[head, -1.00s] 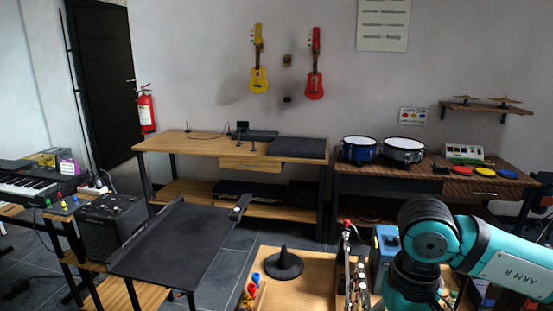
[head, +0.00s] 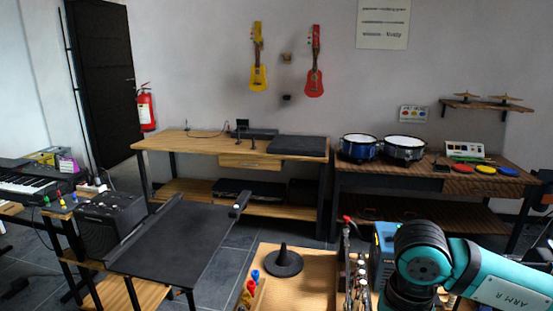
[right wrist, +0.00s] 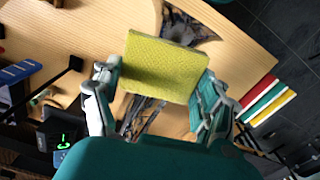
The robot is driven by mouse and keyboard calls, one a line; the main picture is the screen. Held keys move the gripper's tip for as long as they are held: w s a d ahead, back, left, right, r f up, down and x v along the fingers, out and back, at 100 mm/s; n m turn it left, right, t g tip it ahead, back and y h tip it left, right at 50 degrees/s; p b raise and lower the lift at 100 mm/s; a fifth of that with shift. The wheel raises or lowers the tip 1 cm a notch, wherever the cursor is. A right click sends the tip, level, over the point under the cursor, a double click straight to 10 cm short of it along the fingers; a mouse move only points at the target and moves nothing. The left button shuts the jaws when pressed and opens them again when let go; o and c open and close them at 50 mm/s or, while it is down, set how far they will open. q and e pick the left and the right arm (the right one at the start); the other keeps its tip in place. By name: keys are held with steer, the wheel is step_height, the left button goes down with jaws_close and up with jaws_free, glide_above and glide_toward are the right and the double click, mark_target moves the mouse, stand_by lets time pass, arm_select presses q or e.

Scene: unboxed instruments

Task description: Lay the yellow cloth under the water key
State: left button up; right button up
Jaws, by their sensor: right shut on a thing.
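The yellow cloth (right wrist: 165,68) is a flat, folded-looking rectangle between the fingers of my right gripper (right wrist: 158,92) in the right wrist view. The gripper is shut on it, one finger at each side. The cloth is above a wooden tabletop (right wrist: 115,20) and hides part of a dark metallic thing (right wrist: 140,115), which shows above and below it. I cannot make out the water key. In the head view my right arm shows at the lower right, but its gripper is hidden. My left gripper is not in view.
Red, green and white-yellow strips (right wrist: 265,100) lie right of the gripper. A blue thing (right wrist: 15,73) and a black bar (right wrist: 58,80) are at left. In the head view, a black cone on a disc (head: 284,262) stands on the near wooden table, beside silvery upright parts (head: 360,280).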

steer(key=shift+a+r+p, duration=0.1)
steer(key=shift+r+p, duration=0.65)
steer(key=shift+r, duration=2.45)
step_height(320, 180, down, 7)
steer(key=shift+r+b, duration=0.1)
steer(key=shift+b, duration=0.75)
